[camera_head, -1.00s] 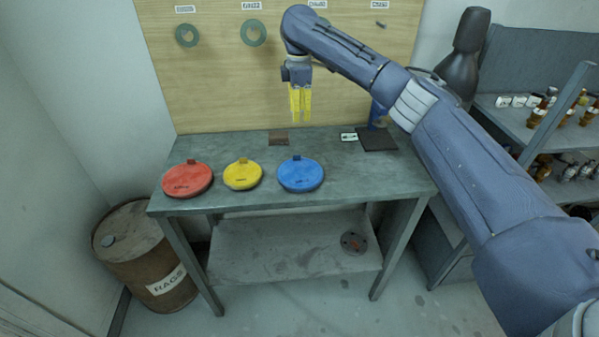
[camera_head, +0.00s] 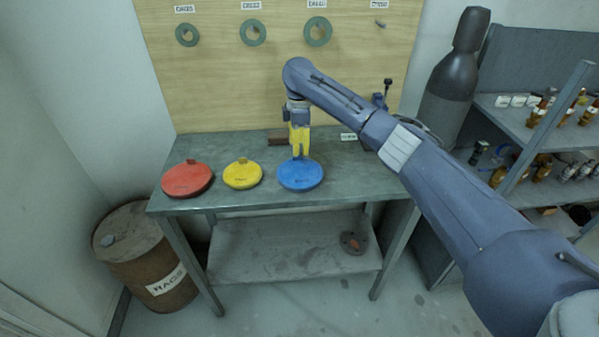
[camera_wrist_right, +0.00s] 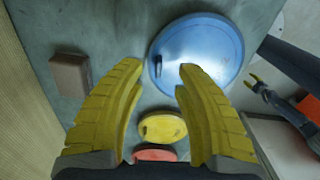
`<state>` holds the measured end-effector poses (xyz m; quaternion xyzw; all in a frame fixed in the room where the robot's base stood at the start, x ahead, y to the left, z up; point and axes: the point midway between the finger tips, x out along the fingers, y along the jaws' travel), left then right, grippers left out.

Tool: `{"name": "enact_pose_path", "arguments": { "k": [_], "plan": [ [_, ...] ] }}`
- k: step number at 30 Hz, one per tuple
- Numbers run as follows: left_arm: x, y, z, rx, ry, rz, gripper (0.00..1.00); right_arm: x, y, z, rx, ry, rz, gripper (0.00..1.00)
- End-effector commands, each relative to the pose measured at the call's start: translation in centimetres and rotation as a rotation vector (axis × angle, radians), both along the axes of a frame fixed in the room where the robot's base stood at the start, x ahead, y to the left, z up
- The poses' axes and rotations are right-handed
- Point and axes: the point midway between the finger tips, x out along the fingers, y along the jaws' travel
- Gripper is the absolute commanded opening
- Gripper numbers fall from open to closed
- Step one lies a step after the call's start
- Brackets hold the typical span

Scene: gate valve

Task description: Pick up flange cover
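Three round flange covers with small tabs lie in a row on the workbench: red (camera_head: 187,181), yellow (camera_head: 242,176) and blue (camera_head: 300,177). My right gripper (camera_head: 299,152) points down at the back edge of the blue cover. In the right wrist view the gripper (camera_wrist_right: 160,72) is open, its yellow fingers apart with nothing between them. The blue cover (camera_wrist_right: 205,55) lies beyond the fingertips, its handle tab (camera_wrist_right: 158,66) in line with the gap. The yellow cover (camera_wrist_right: 162,128) and red cover (camera_wrist_right: 155,153) show between the fingers.
A brown block (camera_head: 278,140) lies at the back of the bench (camera_head: 240,203). Green gasket rings (camera_head: 253,33) hang on the wooden board behind. A rusty drum (camera_head: 140,250) stands left, and a dark cylinder (camera_head: 455,85) and shelves stand right. The bench's front strip is clear.

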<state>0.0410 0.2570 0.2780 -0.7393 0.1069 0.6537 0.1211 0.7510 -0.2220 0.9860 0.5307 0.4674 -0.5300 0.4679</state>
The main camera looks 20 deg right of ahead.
Motion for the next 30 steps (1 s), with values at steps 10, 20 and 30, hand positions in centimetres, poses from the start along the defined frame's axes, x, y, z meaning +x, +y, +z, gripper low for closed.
{"name": "enact_pose_path", "arguments": {
  "k": [10, 20, 30],
  "plan": [
    [0.0, 0.0, 0.0, 0.000, 0.000, 0.000, 0.44, 0.1, 0.1, -4.0, 0.001, 0.003, 0.000, 0.33],
    [0.0, 0.0, 0.0, 0.000, 0.000, 0.000, 0.44, 0.1, 0.0, -4.6, 0.000, 0.001, 0.000, 0.33],
    [0.0, 0.0, 0.0, 0.000, 0.000, 0.000, 0.44, 0.1, 0.0, -4.6, 0.000, 0.001, 0.000, 0.03]
  ]
}}
